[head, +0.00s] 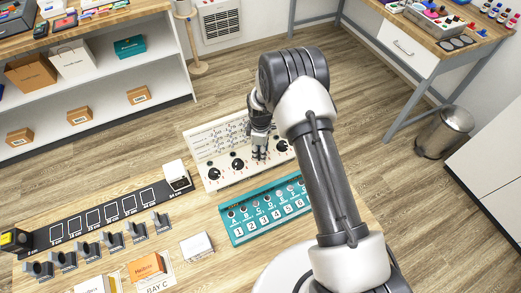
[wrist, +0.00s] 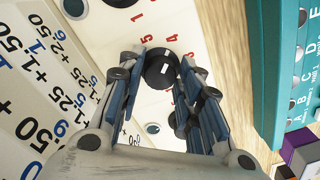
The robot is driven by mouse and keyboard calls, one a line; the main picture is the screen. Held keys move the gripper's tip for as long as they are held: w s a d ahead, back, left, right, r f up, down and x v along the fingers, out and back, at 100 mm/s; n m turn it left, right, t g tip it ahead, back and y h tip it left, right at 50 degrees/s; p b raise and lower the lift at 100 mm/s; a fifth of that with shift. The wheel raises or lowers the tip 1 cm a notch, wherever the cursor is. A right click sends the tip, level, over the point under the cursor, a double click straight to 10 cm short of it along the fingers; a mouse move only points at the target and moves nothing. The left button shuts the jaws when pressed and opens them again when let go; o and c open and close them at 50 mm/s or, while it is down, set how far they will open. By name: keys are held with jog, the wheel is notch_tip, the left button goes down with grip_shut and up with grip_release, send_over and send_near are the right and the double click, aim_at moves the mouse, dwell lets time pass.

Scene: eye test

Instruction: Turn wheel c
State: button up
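A white panel (head: 206,146) lies on the table in the head view, with printed figures and a row of black wheels along its near edge. Two wheels show at its left, the first (head: 213,173) and the second (head: 237,164), and one at its right (head: 282,146). I cannot read their letters. My gripper (head: 259,154) points down at the panel between the second and the right one. In the wrist view a black wheel (wrist: 162,70) with a white mark and red numbers around it sits between my fingertips (wrist: 163,62). The fingers are apart, close on both its sides; contact is unclear.
A teal board (head: 246,230) with lettered and numbered places lies just in front of the panel; it also shows in the wrist view (wrist: 272,75). A black strip (head: 66,235) with white squares, several grey holders and small boxes (head: 196,247) stand to the left.

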jog(key=c, duration=0.6)
jog(key=shift+m, duration=0.4)
jog(key=m+b, duration=0.1)
jog(key=m, duration=0.1)
jog(key=shift+m, duration=0.4)
jog(key=m+b, duration=0.1)
jog(key=m, duration=0.2)
jog(key=shift+m+b, duration=0.3)
jog(key=m+b, duration=0.1)
jog(key=m, duration=0.9)
jog(key=shift+b, duration=0.3)
